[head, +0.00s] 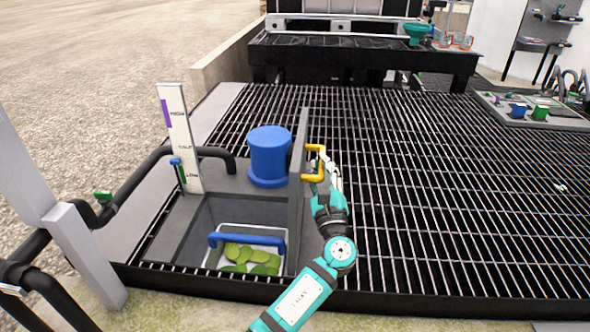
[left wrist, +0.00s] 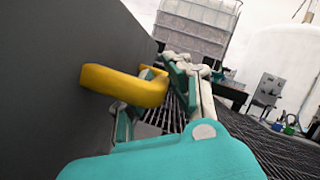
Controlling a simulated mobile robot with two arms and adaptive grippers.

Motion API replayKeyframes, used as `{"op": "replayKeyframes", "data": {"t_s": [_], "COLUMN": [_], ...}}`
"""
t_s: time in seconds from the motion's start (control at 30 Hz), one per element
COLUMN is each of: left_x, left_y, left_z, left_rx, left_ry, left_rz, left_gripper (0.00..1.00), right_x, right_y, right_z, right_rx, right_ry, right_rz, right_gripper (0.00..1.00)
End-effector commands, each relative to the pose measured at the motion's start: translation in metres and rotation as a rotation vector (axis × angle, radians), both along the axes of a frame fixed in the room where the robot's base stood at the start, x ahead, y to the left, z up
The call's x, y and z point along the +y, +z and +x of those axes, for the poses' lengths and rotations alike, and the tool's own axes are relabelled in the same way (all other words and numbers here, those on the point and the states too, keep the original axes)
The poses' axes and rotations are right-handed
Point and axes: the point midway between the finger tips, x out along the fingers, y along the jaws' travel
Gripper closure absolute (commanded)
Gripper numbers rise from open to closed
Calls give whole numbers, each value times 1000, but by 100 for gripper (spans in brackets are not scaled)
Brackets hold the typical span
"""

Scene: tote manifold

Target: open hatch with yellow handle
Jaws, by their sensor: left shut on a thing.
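The yellow handle (head: 317,177) is fixed to the right face of a dark hatch panel (head: 297,190), which stands upright on edge at the right side of an open pit. In the left wrist view the yellow handle (left wrist: 125,85) juts from the grey panel face (left wrist: 60,60). My left gripper (head: 328,178) is shut on the handle, with its fingers (left wrist: 165,88) around the handle's outer bar. In the pit a basket (head: 250,229) with a blue handle (head: 247,239) holds several green-yellow round pieces (head: 246,257). My right gripper is not in view.
A blue cylinder (head: 269,155) stands behind the pit. A white level gauge (head: 178,138) and black pipes (head: 130,187) are at its left. Black grating (head: 430,190) to the right is mostly clear. A dark bench (head: 365,52) stands at the back.

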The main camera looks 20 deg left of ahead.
Motion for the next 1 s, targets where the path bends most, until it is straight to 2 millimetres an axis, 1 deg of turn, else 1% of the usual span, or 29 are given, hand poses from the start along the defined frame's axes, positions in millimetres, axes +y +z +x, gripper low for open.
{"op": "replayKeyframes", "data": {"t_s": [0.03, 0.1, 0.3, 0.47, 0.8, 0.83, 0.9, 1.0], "left_x": [-8, -16, -30, -33, -34, -33, -33, -33], "left_y": [-2, -3, -7, -8, -8, -8, -8, -8], "left_z": [2, 4, 8, 8, 8, 8, 8, 8], "left_rx": [2, 9, 23, 26, 28, 28, 28, 28], "left_ry": [-3, -2, -1, 0, 0, 0, 0, 0], "left_rz": [22, 51, 102, 114, 115, 115, 115, 114], "left_gripper": [100, 100, 100, 100, 100, 83, 74, 63], "right_x": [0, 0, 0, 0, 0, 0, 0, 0], "right_y": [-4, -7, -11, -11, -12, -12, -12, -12], "right_z": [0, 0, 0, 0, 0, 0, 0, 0], "right_rx": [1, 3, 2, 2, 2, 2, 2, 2], "right_ry": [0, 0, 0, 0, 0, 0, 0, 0], "right_rz": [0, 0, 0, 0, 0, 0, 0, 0], "right_gripper": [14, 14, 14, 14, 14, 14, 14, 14]}}
